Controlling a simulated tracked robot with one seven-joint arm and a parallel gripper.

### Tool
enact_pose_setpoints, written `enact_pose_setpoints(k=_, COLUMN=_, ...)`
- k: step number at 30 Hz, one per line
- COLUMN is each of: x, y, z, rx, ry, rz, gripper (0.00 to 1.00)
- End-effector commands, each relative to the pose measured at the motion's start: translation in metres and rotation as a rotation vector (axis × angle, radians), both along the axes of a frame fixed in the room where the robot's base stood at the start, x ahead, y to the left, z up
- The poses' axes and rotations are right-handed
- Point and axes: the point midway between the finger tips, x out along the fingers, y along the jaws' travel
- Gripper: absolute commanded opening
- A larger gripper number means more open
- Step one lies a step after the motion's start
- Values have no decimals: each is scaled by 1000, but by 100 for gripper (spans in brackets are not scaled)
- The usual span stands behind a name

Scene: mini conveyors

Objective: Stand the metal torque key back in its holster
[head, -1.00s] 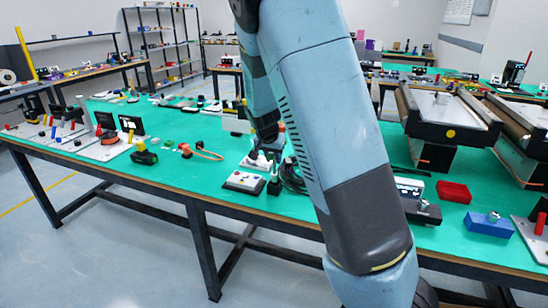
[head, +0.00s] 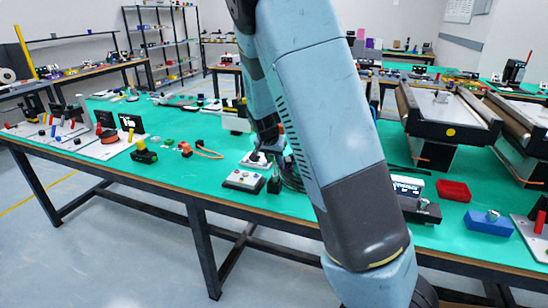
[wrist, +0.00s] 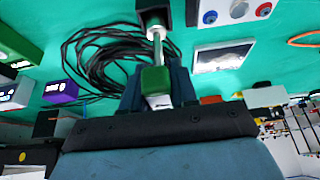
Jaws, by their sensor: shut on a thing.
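The torque key (wrist: 155,80) has a green handle and a bare metal shaft. In the wrist view my gripper (wrist: 157,88) is shut on its green handle. The shaft points away from my palm toward a black block (wrist: 151,14), which looks like the holster, at the top edge of that view. The shaft's far end meets or overlaps the block; I cannot tell how deep it sits. In the head view the block (head: 275,185) stands beside a button box, and my gripper is mostly hidden behind my arm.
A coiled black cable (wrist: 108,50) lies close to the block. The button box (head: 243,180) stands just left of it, with a flat pale panel (wrist: 222,57) nearby. A red bin (head: 453,191) and a blue block (head: 488,223) lie farther right on the green bench.

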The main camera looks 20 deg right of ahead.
Motion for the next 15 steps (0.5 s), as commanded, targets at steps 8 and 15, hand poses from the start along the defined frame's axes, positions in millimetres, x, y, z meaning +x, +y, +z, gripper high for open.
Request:
enact_pose_setpoints(k=8, x=0, y=0, z=-7, rx=0, ry=0, rz=0, gripper=0)
enact_pose_setpoints(k=15, x=0, y=0, z=-13, rx=0, ry=0, rz=0, gripper=0)
